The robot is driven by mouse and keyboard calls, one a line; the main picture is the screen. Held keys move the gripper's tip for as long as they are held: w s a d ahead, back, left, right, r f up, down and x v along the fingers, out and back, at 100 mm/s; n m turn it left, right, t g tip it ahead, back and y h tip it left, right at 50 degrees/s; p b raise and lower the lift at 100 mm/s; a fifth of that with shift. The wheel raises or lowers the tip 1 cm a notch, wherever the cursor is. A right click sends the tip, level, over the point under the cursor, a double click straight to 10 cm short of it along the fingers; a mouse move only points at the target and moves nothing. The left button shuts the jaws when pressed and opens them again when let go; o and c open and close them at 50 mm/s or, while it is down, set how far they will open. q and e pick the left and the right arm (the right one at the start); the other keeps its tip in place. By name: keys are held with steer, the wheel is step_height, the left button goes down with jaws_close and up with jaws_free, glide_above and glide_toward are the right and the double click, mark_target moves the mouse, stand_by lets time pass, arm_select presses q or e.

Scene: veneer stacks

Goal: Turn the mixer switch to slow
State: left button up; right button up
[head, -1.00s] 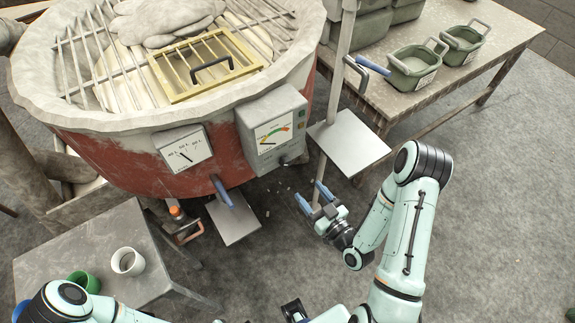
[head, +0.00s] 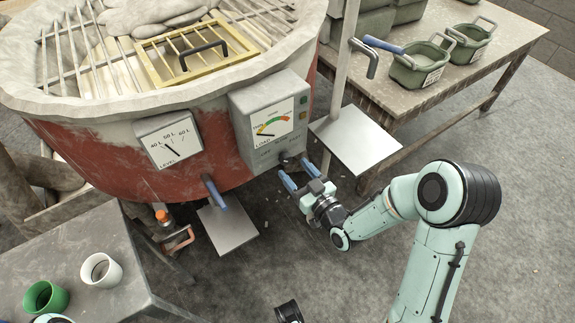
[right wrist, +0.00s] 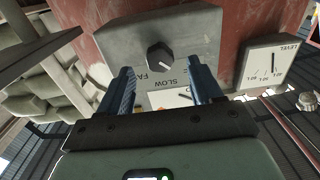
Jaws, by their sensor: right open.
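The mixer (head: 110,165) is a red tub with a thick grey rim. A grey control box (head: 243,128) is on its side, with a load gauge on its front. The dark round switch (head: 288,159) is low on the box. In the right wrist view the switch (right wrist: 159,57) shows a white pointer mark and printed words, SLOW and a partly hidden FA. My right gripper (head: 298,174) is open, with its blue fingers just below the switch in the head view. In the right wrist view the gripper (right wrist: 162,76) has one finger either side of the switch's line, apparently not touching it.
A flat grey plate (head: 356,140) on a post stands just right of the gripper. A blue-handled lever (head: 215,195) and a second plate (head: 228,230) are to the left. A table (head: 440,90) with green bins is at the back right. Cups stand on the left table.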

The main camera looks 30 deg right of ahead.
mark_target(288, 162)
steer(key=shift+w+a, duration=0.15)
steer(key=shift+w, duration=2.05)
steer(key=c, duration=1.1)
steer(key=shift+o, duration=0.2)
